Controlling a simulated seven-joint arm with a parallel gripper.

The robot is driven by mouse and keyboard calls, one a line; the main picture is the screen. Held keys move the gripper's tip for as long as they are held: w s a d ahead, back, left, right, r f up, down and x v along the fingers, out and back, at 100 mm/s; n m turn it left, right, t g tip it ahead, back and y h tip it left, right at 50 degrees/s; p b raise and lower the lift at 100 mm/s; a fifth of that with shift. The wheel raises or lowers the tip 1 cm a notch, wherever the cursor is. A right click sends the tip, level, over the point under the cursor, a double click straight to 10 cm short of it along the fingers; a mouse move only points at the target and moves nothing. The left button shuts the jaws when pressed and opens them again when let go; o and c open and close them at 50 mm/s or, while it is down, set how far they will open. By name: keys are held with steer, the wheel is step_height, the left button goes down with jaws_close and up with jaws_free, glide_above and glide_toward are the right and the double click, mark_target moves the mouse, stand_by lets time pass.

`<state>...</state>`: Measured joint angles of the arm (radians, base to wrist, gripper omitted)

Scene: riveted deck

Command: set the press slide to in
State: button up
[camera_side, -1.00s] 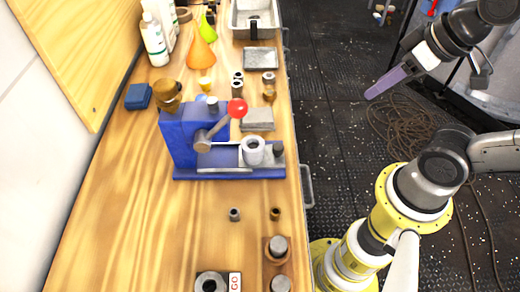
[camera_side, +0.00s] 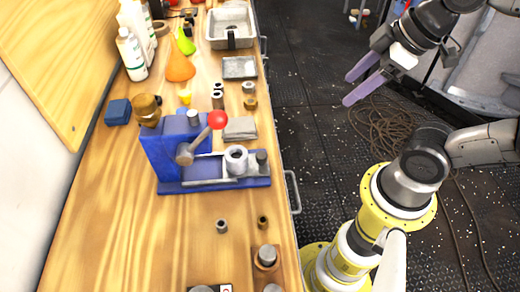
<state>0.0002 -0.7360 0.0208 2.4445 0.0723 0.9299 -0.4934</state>
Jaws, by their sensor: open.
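The blue press (camera_side: 170,150) stands on the wooden bench, with a lever ending in a red knob (camera_side: 218,119). Its grey slide (camera_side: 212,172) lies along the press base and reaches out to the right of the press body. A pale ring-shaped part (camera_side: 236,160) sits on the slide, clear of the body. A dark short post (camera_side: 262,160) stands at the right end of the slide. My gripper (camera_side: 356,88) is open and empty, with two purple fingers apart. It is over the floor, well to the right of the bench and the press.
Small bushings (camera_side: 222,226) and capped pegs (camera_side: 266,257) stand in front of the press. Metal trays (camera_side: 240,67), funnels (camera_side: 180,65) and bottles (camera_side: 131,53) are farther back. A bench handle (camera_side: 292,192) sticks out at the right edge. Space between gripper and bench is free.

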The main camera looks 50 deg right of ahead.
mark_target(262, 155)
steer(key=w+a+f+n+g+y, duration=0.1)
steer(key=w+a+n+g+y, duration=0.15)
steer(key=w+n, duration=0.3)
steer(key=w+a+f+n+g+y, duration=0.1)
steer(key=w+a+f+n+g, duration=0.15)
steer(key=w+n, duration=0.3)
steer(key=x, duration=1)
steer(key=w+x, duration=0.1)
steer(key=x, duration=0.5)
steer(key=shift+a, duration=0.15)
steer(key=shift+y, duration=0.25)
jaws_close()
steer(key=shift+r, duration=0.1)
